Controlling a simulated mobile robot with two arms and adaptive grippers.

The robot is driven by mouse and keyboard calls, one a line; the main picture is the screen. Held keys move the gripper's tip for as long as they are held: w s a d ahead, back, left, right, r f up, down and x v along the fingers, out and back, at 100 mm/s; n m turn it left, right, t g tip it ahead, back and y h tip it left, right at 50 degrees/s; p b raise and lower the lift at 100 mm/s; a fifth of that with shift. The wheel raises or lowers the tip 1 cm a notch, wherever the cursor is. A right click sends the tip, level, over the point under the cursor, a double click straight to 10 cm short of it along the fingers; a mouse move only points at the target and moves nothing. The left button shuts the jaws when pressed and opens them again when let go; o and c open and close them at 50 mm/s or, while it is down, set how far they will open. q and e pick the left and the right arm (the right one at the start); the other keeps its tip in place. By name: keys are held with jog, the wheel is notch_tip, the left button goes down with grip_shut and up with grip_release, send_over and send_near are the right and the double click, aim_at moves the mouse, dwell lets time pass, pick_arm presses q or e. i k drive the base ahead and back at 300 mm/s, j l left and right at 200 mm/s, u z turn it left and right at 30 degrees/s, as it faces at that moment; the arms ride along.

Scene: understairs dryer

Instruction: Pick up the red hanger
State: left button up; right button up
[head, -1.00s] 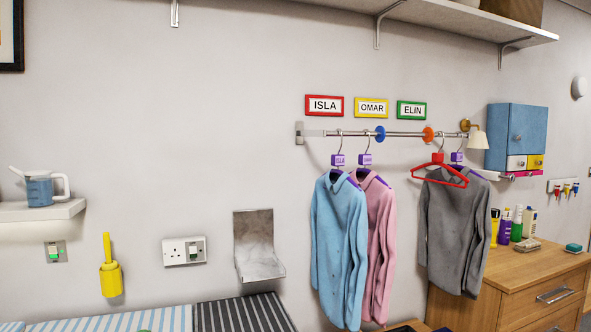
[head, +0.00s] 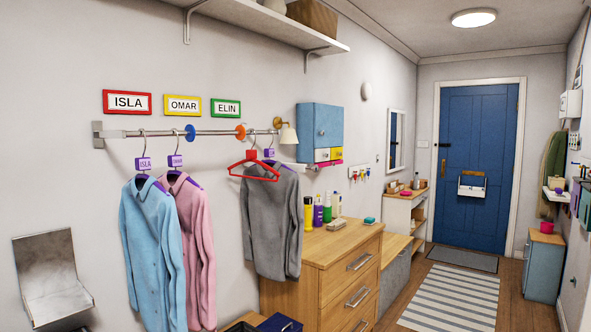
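The red hanger (head: 254,173) hangs on the wall rail (head: 215,132), near its right end. It is empty and in front of a grey shirt (head: 270,222) on a purple-tagged hanger. The red hanger's hook reaches up to the rail just right of an orange disc (head: 240,132). A light blue shirt (head: 153,250) and a pink shirt (head: 192,240) hang further left on the rail. Neither of my grippers is in view.
A wooden drawer unit (head: 325,270) with several bottles on top stands below and right of the rail. A shelf (head: 270,25) runs above. A metal wall bracket (head: 52,280) is at lower left. A striped rug (head: 450,298) lies on the open floor before a blue door (head: 477,160).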

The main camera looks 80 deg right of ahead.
aim_at(251, 154)
jog(key=z, duration=2.5)
jog(key=i+j, duration=0.15)
jog(key=u, duration=1.55)
jog(key=k+u, duration=0.15)
jog(key=u, duration=1.1)
jog(key=i+l+z, duration=0.2)
jog(key=l+z, duration=0.1)
jog(key=z, duration=0.35)
jog(key=l+z, duration=0.15)
jog(key=z, duration=0.3)
jog(key=l+z, duration=0.1)
jog(key=z, duration=0.35)
jog(key=l+z, duration=0.1)
jog(key=z, duration=0.35)
